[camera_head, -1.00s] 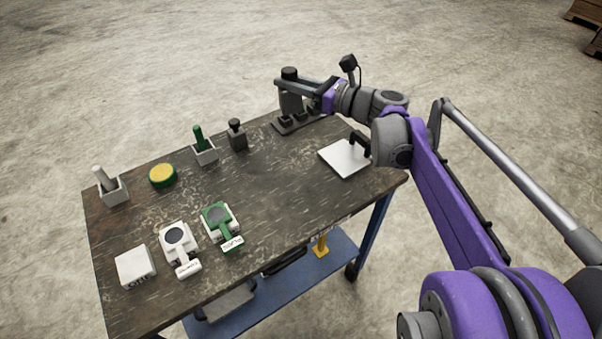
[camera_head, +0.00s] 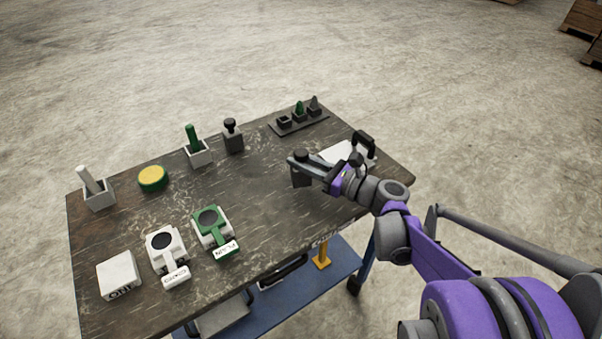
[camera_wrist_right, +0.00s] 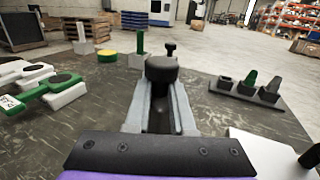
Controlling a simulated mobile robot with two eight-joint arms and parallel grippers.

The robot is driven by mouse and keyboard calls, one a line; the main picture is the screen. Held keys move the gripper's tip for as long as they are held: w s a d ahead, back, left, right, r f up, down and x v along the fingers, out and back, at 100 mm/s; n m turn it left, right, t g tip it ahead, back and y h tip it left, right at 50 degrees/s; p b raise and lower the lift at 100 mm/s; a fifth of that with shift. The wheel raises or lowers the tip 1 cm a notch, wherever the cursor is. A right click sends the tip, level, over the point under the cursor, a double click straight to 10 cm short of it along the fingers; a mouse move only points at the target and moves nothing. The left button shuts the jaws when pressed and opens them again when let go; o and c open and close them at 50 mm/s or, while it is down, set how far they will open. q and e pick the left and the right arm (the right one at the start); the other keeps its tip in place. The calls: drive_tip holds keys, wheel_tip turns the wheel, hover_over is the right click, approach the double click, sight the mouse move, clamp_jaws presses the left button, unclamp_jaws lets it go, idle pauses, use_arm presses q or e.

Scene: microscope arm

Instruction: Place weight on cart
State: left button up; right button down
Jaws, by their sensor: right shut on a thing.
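My right gripper (camera_head: 305,164) is shut on a dark grey weight (camera_head: 300,179) with a round black knob, over the right part of the cart top (camera_head: 265,205). I cannot tell whether the weight touches the top. In the right wrist view the black knob (camera_wrist_right: 161,69) shows between the two fingers (camera_wrist_right: 160,100); the weight's body is mostly hidden. A similar weight (camera_head: 233,139) stands at the cart's back edge. A dark tray (camera_head: 285,130) with several sockets and pieces lies at the back right corner. My left gripper is not in view.
A white plate with a black handle (camera_head: 364,142) lies just beyond my right gripper. A white holder (camera_head: 99,198), yellow-topped disc (camera_head: 153,178) and green-handled holder (camera_head: 198,155) stand along the back. White block (camera_head: 119,276), white device (camera_head: 166,252) and green device (camera_head: 211,229) stand at front left.

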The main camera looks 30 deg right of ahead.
drive_tip(key=shift+f+b, duration=0.45)
drive_tip(key=shift+f, duration=1.25)
drive_tip(key=shift+f, duration=0.1)
drive_tip(key=c, duration=0.8)
unclamp_jaws()
drive_tip(key=shift+f, duration=0.1)
drive_tip(key=shift+o, duration=0.2)
drive_tip(key=shift+r, duration=0.3)
drive_tip(key=v, duration=1.2)
drive_tip(key=shift+f, duration=0.15)
